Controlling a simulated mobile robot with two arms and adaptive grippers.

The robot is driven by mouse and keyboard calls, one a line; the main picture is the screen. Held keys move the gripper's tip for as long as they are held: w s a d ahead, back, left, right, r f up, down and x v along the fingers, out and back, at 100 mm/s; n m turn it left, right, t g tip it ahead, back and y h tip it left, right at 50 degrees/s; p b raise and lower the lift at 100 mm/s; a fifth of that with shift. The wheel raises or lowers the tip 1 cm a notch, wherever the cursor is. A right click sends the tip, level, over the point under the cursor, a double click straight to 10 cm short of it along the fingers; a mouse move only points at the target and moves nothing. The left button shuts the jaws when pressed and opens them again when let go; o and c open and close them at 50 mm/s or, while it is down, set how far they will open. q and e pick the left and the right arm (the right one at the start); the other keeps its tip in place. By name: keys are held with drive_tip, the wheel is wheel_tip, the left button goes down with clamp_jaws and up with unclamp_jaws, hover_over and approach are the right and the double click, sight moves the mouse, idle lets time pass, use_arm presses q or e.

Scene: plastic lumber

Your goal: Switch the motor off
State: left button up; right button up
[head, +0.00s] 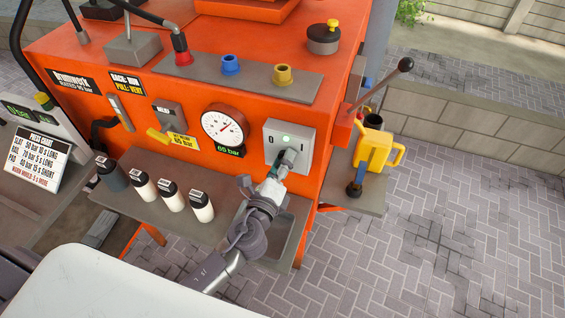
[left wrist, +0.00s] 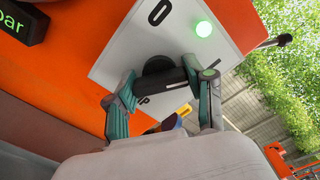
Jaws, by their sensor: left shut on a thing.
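The motor switch box (head: 301,134) is a pale grey plate on the front of the orange machine, right of the round gauge. Its green lamp (head: 286,138) is lit; it also shows lit in the left wrist view (left wrist: 203,29). A dark rotary knob (left wrist: 158,66) sits on the plate below a printed "O". My left gripper (head: 279,167) is at the lower part of the box, its fingers (left wrist: 165,100) closed around the knob's handle. The fingers partly hide the knob and lower marks, so I cannot tell its exact setting. My right gripper is not in view.
Several capped bottles (head: 172,196) stand on the shelf left of my arm. A grey tray (head: 296,225) is set at the shelf's right end. A yellow jug (head: 372,150) stands on a side shelf at right. A lever (head: 385,83) sticks out above it. Paving at right is clear.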

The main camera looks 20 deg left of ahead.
use_arm(q)
drive_tip(key=shift+f+n+b, duration=0.2)
drive_tip(key=shift+n+b, duration=0.55)
drive_tip(key=shift+n, duration=0.45)
drive_tip(key=n+b, duration=0.1)
drive_tip(key=n, duration=0.2)
drive_tip(key=shift+n+b, duration=0.3)
drive_tip(key=n, duration=0.3)
drive_tip(key=shift+r+b, duration=0.1)
drive_tip(key=shift+b, duration=0.3)
drive_tip(key=shift+n, duration=2.2)
drive_tip(key=o, duration=1.2)
drive_tip(key=shift+c, duration=0.2)
drive_tip(key=shift+s, duration=0.15)
drive_tip(key=s, duration=1.1)
drive_tip(key=shift+s+a, duration=0.2)
drive_tip(key=shift+s, duration=0.2)
